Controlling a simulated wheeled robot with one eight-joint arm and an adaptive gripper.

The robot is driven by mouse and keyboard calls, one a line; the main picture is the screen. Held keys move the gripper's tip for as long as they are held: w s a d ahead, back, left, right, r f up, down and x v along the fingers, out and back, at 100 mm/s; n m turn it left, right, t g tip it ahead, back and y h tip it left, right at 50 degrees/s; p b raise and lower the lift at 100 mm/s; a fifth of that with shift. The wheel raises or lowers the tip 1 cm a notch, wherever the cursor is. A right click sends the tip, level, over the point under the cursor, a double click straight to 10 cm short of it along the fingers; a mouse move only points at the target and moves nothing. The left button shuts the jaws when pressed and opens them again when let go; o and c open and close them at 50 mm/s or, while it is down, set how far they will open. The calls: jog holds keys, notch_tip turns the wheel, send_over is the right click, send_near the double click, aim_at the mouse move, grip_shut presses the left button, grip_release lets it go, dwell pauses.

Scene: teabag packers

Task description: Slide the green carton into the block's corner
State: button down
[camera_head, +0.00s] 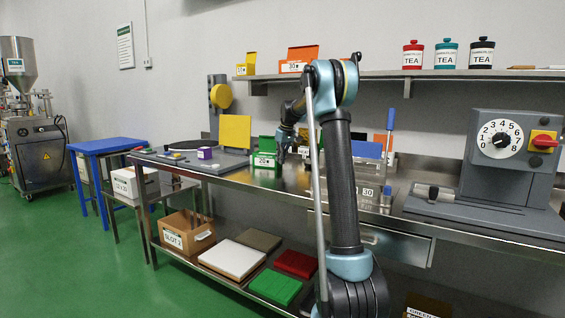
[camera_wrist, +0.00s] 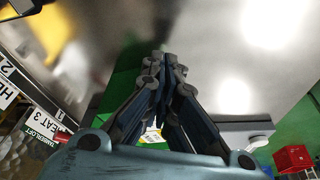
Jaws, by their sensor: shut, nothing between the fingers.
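The green carton (camera_head: 264,161) stands on the steel bench with its lid up and a "20" label on its front. In the wrist view its green side (camera_wrist: 122,76) shows behind my fingers, which hide part of it. My gripper (camera_head: 281,154) is shut and empty, low over the bench at the carton's right side. It also shows in the wrist view (camera_wrist: 162,60); I cannot tell whether it touches the carton. A grey block (camera_head: 228,165) lies on the bench just left of the carton, with a yellow panel (camera_head: 235,132) upright behind it.
A small purple box (camera_head: 204,153) sits left of the carton. A clear container (camera_head: 357,181) marked "30" and a grey dial machine (camera_head: 500,150) stand to the right. A shelf (camera_head: 440,74) with tea jars runs above. Some bare bench lies in front of the carton.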

jog(key=v, duration=0.9)
jog(key=s+d+m, duration=0.2)
jog(key=s+d, duration=0.1)
jog(key=s, duration=1.3)
jog(key=s+d+f+m+h, duration=0.1)
jog(key=s+f, duration=0.1)
jog(key=s, duration=0.6)
jog(key=s+d+f, duration=0.2)
jog(key=s+f, duration=0.1)
jog(key=s, duration=0.5)
jog(key=s+d+f+m, duration=0.1)
jog(key=s+f, duration=1)
jog(key=s, duration=0.2)
jog(key=s+d+f+m+h, duration=0.1)
jog(key=s+d+f+m, duration=0.1)
jog(key=s+f, duration=0.9)
jog(key=s, duration=0.3)
jog(key=shift+m+g, duration=0.3)
jog(key=shift+d, duration=0.15)
